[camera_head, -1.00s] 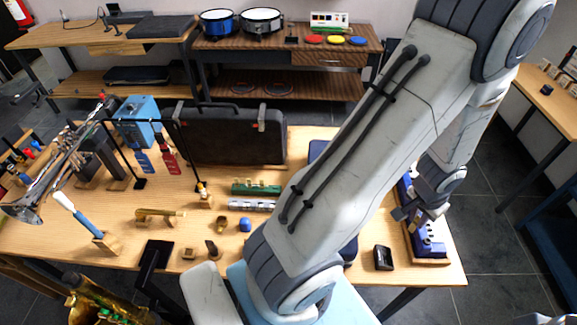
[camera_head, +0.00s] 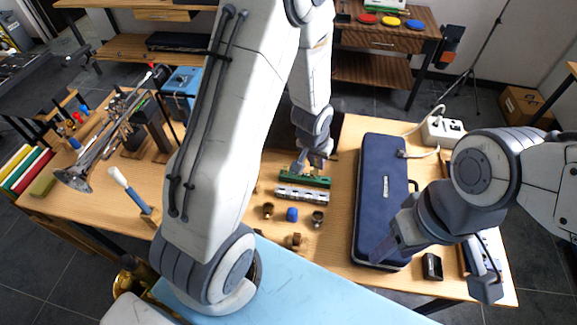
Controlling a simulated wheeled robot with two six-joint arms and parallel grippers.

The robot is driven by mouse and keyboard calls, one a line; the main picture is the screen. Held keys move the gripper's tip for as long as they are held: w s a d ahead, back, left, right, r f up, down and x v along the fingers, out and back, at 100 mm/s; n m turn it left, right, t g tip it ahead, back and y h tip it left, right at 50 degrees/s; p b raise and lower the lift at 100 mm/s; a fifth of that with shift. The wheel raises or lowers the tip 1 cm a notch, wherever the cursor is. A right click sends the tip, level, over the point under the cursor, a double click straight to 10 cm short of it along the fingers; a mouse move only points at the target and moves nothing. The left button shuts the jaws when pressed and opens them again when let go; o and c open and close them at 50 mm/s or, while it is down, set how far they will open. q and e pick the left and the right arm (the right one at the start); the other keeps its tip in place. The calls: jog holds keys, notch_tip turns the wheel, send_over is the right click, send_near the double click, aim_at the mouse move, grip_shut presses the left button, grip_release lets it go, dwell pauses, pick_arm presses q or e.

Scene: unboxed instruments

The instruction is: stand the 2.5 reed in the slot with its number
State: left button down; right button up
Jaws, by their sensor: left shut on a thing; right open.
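My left arm reaches up, over and down, so its gripper (camera_head: 303,164) hangs over the back middle of the table, just at a green block-like object (camera_head: 306,179). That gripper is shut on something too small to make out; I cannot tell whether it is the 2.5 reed. Whether it touches the green object is unclear. My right gripper (camera_head: 434,268) is open, its fingers wide apart above the right part of the table. No reed or slot number can be read at this size.
A silver harmonica-like bar (camera_head: 302,194) lies in front of the green object, with a blue knob (camera_head: 292,214) nearer. A long blue case (camera_head: 375,185) lies to the right. A small black box (camera_head: 432,267) and a white socket box (camera_head: 443,130) are farther right. A trumpet (camera_head: 112,135) stands left.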

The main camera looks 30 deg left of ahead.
pick_arm(q)
notch_tip(320, 180, down, 10)
jog(key=a+n+y+b, duration=0.1)
jog(key=n+b, duration=0.2)
jog(key=b, duration=0.1)
jog(key=shift+b, duration=0.3)
jog(key=shift+w+a, duration=0.1)
dwell(0.8)
jog(key=shift+f, duration=0.25)
dwell(0.4)
jog(key=shift+f, duration=0.2)
jog(key=shift+f+b, duration=0.3)
dwell(0.4)
dwell(0.6)
jog(key=shift+f+b, duration=0.95)
jog(key=shift+f, duration=0.3)
dwell(0.6)
